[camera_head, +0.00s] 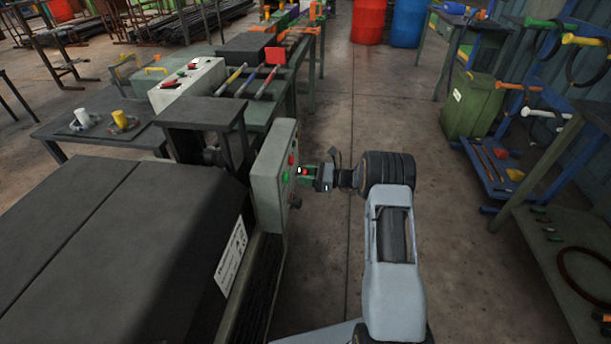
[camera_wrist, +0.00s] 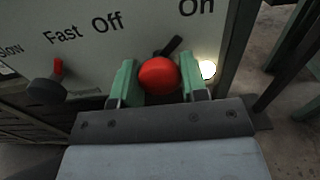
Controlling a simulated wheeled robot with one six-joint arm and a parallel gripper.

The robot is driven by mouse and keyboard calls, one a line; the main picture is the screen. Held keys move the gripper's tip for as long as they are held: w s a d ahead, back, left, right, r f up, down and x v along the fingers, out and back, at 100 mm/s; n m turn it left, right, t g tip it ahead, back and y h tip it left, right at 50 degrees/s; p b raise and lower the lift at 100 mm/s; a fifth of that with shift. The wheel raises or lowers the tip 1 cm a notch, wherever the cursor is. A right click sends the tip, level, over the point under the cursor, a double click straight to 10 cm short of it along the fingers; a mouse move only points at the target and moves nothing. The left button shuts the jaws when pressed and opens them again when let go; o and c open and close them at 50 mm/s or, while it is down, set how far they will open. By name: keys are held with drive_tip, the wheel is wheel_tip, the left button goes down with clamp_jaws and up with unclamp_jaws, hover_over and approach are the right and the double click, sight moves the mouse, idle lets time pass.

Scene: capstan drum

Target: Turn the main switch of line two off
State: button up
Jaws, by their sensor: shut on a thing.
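The grey control box (camera_head: 268,180) stands upright on the side of the dark machine, its face turned to my arm. In the wrist view its panel (camera_wrist: 135,45) reads "Off" at the left and "On" at the right. A switch with a round red knob (camera_wrist: 158,75) has a black pointer (camera_wrist: 172,46) tilted up and right, toward "On". My gripper (camera_wrist: 158,88) has its green fingers on either side of the red knob, shut on it. My gripper also shows at the box face in the head view (camera_head: 308,173). No line number is readable.
A lit lamp (camera_wrist: 207,69) is right of the switch. A dark dial (camera_wrist: 46,90) with a red mark sits left, by "Slow" and "Fast". A second control box (camera_head: 190,82) stands on the bench behind. Floor right of my arm is clear up to the racks.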

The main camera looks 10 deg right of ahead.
drive_tip(key=shift+f+n+b, duration=0.1)
drive_tip(key=shift+n+b, duration=0.2)
drive_tip(key=shift+b, duration=0.1)
drive_tip(key=n+b, duration=0.2)
drive_tip(key=n, duration=0.1)
drive_tip(key=shift+f+b, duration=0.1)
drive_tip(key=shift+b, duration=0.2)
drive_tip(key=n+b, duration=0.6)
drive_tip(key=shift+w, duration=0.1)
drive_tip(key=n+b, duration=0.6)
drive_tip(key=shift+b, duration=0.3)
drive_tip(key=shift+r+n+b, duration=0.2)
drive_tip(key=shift+n+b, duration=0.9)
drive_tip(key=shift+r, duration=0.1)
drive_tip(key=o, duration=0.9)
